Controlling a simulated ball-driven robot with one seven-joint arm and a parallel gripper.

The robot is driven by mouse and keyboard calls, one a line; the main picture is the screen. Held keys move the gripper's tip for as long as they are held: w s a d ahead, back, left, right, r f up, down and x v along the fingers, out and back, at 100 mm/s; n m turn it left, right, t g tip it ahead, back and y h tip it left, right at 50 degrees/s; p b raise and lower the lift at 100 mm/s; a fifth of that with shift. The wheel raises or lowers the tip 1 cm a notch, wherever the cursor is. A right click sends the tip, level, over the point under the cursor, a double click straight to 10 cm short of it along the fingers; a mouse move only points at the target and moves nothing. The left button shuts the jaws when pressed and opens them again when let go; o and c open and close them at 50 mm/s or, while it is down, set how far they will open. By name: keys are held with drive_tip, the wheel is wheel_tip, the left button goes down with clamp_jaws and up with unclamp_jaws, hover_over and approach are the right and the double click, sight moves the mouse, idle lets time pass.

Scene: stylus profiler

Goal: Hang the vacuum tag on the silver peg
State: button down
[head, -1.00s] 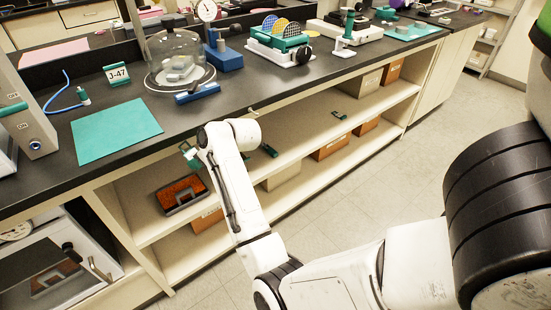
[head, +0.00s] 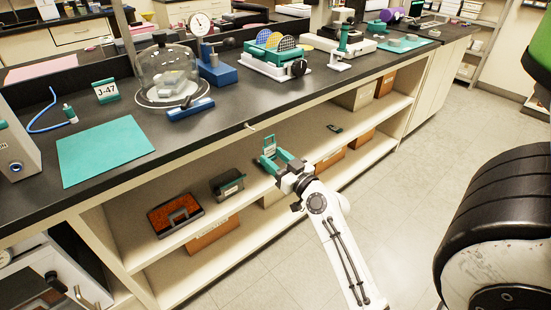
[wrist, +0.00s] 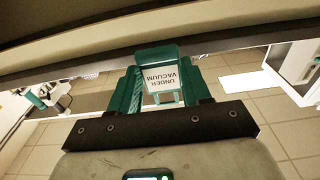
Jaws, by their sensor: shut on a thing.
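The vacuum tag (head: 269,143) is a small teal-framed plate. In the wrist view the tag (wrist: 160,80) shows a white label reading "UNDER VACUUM" upside down. My gripper (head: 272,163) is shut on it, with teal fingers on both sides in the wrist view (wrist: 163,98). The tag stands up from the fingers, in front of the open shelves. A small pale peg (head: 250,126), apparently the silver one, sticks out from the bench's front edge, above and slightly left of the tag. Tag and peg look apart. I cannot make out the peg in the wrist view.
The black bench top (head: 225,108) overhangs the shelves close to my gripper. Dark boxes (head: 227,184) sit on the upper shelf (head: 140,255).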

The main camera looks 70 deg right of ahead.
sight(270, 156)
drive_tip(key=shift+f, duration=0.15)
drive_tip(key=shift+b+x, duration=0.75)
drive_tip(key=shift+x, duration=1.75)
drive_tip(key=shift+f, duration=0.1)
drive_tip(key=shift+b, duration=0.5)
drive_tip(key=shift+w, duration=0.15)
drive_tip(key=shift+b+x, duration=0.8)
drive_tip(key=shift+x, duration=1.1)
drive_tip(key=shift+f, duration=0.15)
drive_tip(key=shift+f+b, duration=0.45)
drive_tip(key=shift+b, duration=0.15)
